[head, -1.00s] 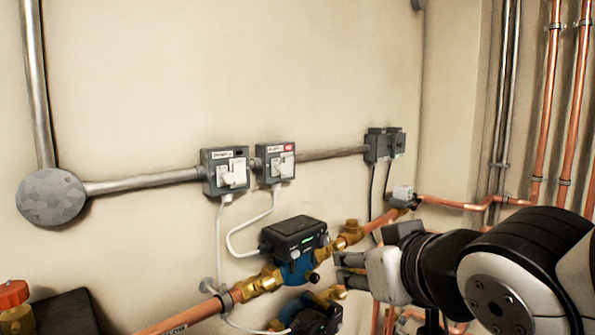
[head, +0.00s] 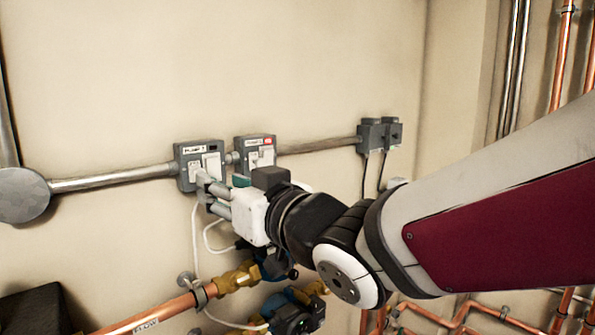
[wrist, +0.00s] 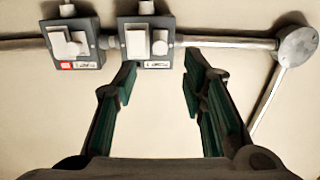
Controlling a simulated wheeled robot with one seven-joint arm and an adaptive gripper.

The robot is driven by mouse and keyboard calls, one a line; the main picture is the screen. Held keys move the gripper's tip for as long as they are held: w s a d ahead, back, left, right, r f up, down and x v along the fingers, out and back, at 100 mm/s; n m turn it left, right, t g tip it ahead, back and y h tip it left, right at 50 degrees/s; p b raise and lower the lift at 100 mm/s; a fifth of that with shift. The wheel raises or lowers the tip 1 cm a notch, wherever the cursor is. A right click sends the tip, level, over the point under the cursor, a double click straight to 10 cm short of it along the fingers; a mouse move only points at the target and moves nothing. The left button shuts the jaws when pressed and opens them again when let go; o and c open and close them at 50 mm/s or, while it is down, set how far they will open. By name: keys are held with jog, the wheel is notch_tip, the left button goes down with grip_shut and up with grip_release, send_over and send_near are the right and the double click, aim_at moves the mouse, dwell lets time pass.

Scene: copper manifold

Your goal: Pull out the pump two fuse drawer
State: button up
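Two grey fused switch boxes are on the wall in the head view. The left box (head: 186,165) has a white rocker and a smaller white drawer piece. The right box (head: 241,155) carries a red label mark. I cannot read the pump numbers surely. In the wrist view, which is upside down, the red-marked box (wrist: 84,60) is at left and the other box (wrist: 121,30) is near the middle, its white drawer piece (wrist: 160,46) showing. My gripper (head: 209,196) is open and empty, also seen in the wrist view (wrist: 158,75). Its fingers point at the unmarked box, apparently short of the drawer piece.
Grey conduit (head: 315,147) joins the boxes to a round junction box (head: 22,195) and two small grey boxes (head: 379,134) at right. White cables (head: 195,240) hang below. Copper pipes (head: 150,312), brass valves and blue pumps (head: 272,302) lie under my gripper. The wall above is clear.

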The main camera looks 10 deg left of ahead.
jog(key=p+x, duration=0.1)
jog(key=x, duration=0.7)
jog(key=shift+w, duration=0.1)
grip_shut()
